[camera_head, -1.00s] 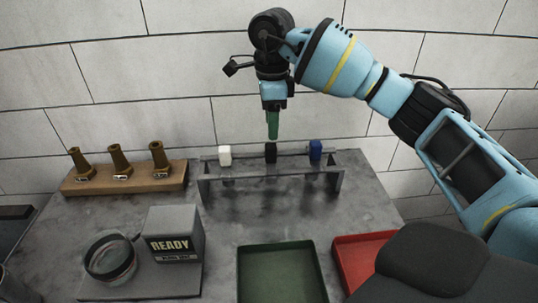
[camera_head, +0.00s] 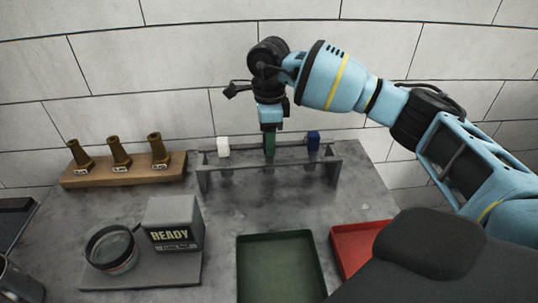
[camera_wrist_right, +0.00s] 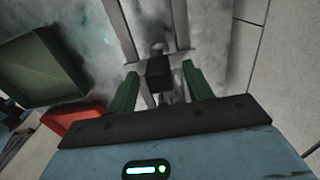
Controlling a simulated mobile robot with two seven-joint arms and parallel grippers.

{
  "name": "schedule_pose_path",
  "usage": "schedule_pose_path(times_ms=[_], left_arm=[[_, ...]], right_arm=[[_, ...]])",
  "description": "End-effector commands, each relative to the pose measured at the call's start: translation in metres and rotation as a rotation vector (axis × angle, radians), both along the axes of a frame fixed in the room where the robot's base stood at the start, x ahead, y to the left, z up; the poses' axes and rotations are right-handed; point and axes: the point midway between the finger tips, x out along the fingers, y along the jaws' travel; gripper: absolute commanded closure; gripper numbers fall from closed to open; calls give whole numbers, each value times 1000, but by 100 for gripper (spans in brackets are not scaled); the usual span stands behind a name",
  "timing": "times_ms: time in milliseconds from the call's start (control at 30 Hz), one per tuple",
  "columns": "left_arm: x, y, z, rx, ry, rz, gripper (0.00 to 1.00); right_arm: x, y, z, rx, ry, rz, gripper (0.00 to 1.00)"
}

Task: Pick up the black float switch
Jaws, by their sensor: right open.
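The black float switch (camera_wrist_right: 159,75) shows in the right wrist view, between the two green fingers of my right gripper (camera_wrist_right: 160,82). The fingers stand apart on either side of it, with a visible gap. In the head view my right gripper (camera_head: 270,146) points down over the middle of the grey rack (camera_head: 203,183) and hides the black switch there. A white switch (camera_head: 223,146) sits on the rack to the left and a blue switch (camera_head: 313,139) to the right. My left gripper is not in view.
A green tray (camera_head: 242,285) and a red tray (camera_head: 337,240) lie in front of the rack. A READY box (camera_head: 173,225) with a round ring gauge (camera_head: 111,249) stands at left. A wooden block (camera_head: 125,177) holds brass nozzles. A wall is behind.

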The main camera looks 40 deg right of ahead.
Motion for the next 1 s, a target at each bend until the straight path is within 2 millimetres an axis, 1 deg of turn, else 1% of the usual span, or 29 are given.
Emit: schedule_pose_path(times_ms=[100, 300, 333, 700, 733, 1000], left_arm=[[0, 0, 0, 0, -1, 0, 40], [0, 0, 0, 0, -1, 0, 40], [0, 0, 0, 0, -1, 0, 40], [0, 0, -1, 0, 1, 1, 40], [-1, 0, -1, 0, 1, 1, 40], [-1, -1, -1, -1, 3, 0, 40]], right_arm=[[0, 0, -7, -1, 1, 1, 49], [0, 0, -7, -1, -1, 1, 49], [0, 0, -7, -1, -1, 1, 50], [0, 0, -7, -1, -1, 1, 99], [0, 0, -7, -1, -1, 1, 100], [0, 0, -6, 0, -1, 1, 100]])
